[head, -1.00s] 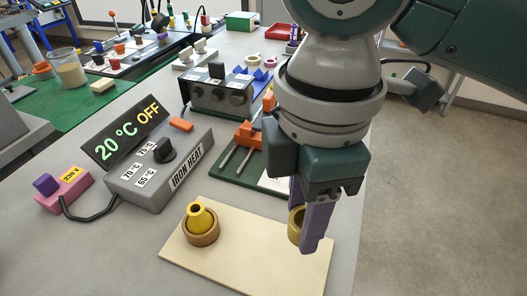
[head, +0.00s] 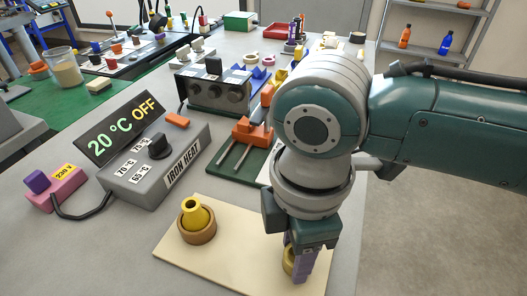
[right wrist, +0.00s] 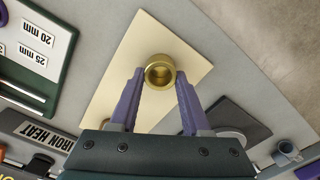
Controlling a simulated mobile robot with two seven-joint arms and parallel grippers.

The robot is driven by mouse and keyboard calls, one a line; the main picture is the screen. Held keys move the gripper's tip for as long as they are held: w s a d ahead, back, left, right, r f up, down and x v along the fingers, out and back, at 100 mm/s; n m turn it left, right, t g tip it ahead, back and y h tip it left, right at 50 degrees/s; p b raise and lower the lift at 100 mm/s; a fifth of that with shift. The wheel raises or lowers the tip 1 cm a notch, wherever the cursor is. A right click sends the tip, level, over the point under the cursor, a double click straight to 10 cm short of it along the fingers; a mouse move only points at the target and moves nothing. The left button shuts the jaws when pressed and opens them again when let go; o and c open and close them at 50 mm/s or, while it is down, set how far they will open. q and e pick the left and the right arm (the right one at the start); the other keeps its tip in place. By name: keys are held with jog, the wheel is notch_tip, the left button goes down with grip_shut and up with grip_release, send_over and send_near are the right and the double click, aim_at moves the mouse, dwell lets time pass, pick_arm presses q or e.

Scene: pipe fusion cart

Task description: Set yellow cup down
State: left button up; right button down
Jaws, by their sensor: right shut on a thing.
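My right gripper (head: 297,268) is shut on the yellow cup (head: 287,261), a small brass-yellow ring-like cup. The fingers partly hide it in the head view. In the right wrist view the cup (right wrist: 160,70) sits between the two purple fingertips, its round open mouth facing the camera. It is over the right part of a cream board (head: 225,258); I cannot tell whether it touches the board. My left gripper is not in view.
Behind are the grey iron heat box (head: 150,178) and a green plate with an orange fixture (head: 248,135). Bare board lies between ring and cup.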

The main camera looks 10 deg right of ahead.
jog(key=shift+c, duration=1.8)
grip_release()
notch_tip(320, 180, up, 11)
jog(key=p, duration=0.3)
jog(key=shift+s+a+m+y, duration=0.95)
jog(key=shift+s+a, duration=0.5)
jog(key=shift+a, duration=0.3)
jog(key=s+d+f+m+t+h, duration=0.1)
jog(key=s+d+f+m+t, duration=0.2)
jog(key=s+d+m, duration=0.6)
jog(key=d+m, duration=0.3)
jog(key=m, duration=0.1)
jog(key=shift+d+t+h, duration=0.3)
jog(key=shift+d+h, duration=0.05)
jog(key=shift+s, duration=0.1)
